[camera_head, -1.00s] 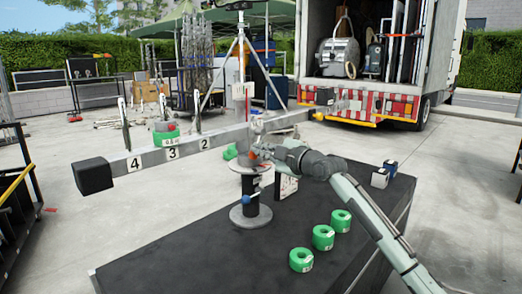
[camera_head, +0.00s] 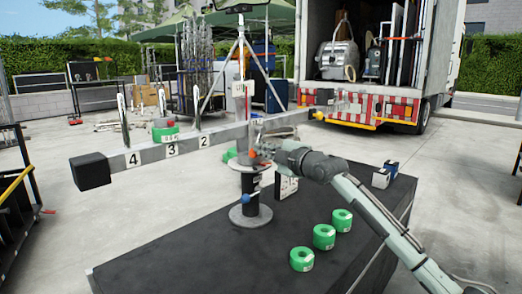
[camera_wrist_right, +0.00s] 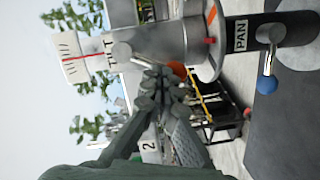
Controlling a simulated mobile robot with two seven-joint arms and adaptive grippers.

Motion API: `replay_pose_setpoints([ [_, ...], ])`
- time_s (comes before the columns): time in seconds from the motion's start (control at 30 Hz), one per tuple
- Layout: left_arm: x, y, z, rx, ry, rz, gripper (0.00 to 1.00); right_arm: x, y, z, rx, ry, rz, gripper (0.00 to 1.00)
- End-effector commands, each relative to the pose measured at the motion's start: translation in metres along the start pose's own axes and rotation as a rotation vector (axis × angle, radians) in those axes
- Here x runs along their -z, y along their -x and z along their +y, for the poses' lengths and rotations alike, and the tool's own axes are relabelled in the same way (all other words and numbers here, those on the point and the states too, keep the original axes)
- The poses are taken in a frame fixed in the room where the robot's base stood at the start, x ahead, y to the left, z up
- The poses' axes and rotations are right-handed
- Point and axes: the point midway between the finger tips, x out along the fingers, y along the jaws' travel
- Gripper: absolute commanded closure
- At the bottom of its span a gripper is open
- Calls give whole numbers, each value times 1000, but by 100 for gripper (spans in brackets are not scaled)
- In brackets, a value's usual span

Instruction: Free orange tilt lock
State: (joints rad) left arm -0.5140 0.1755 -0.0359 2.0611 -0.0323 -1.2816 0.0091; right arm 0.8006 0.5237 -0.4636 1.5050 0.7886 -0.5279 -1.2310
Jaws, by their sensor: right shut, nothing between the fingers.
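The orange tilt lock (camera_head: 252,154) is on the head of the black post (camera_head: 251,192), under the long grey numbered beam (camera_head: 190,146). In the right wrist view the orange part (camera_wrist_right: 179,70) is mostly hidden behind my fingers, beside the TILT label (camera_wrist_right: 108,47). My right gripper (camera_head: 263,151) is shut and empty, with its fingertips close to the lock. It fills the middle of the wrist view (camera_wrist_right: 158,74); I cannot tell whether it touches the lock. My left gripper is not in view.
A blue-knobbed lever (camera_wrist_right: 267,80) sits by the PAN label. The beam carries a black block (camera_head: 90,171) at its left end. Several green rolls (camera_head: 323,237) lie on the dark tabletop (camera_head: 190,258). An open truck (camera_head: 375,60) stands behind.

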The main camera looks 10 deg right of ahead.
Motion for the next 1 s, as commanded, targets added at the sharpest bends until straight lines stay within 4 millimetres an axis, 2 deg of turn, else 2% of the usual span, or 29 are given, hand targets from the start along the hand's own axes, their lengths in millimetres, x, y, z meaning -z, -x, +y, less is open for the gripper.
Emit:
replay_pose_setpoints([
  [0.2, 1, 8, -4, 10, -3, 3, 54, -4, -1, -3, -9, 54, -2, 100],
  [0.3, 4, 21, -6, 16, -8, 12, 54, -7, -1, -3, -17, 94, -2, 100],
  [0.53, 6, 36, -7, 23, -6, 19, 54, -12, -2, -5, -38, 207, -2, 100],
  [1.0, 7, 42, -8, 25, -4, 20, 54, -14, -3, -6, -66, 341, 0, 100],
])
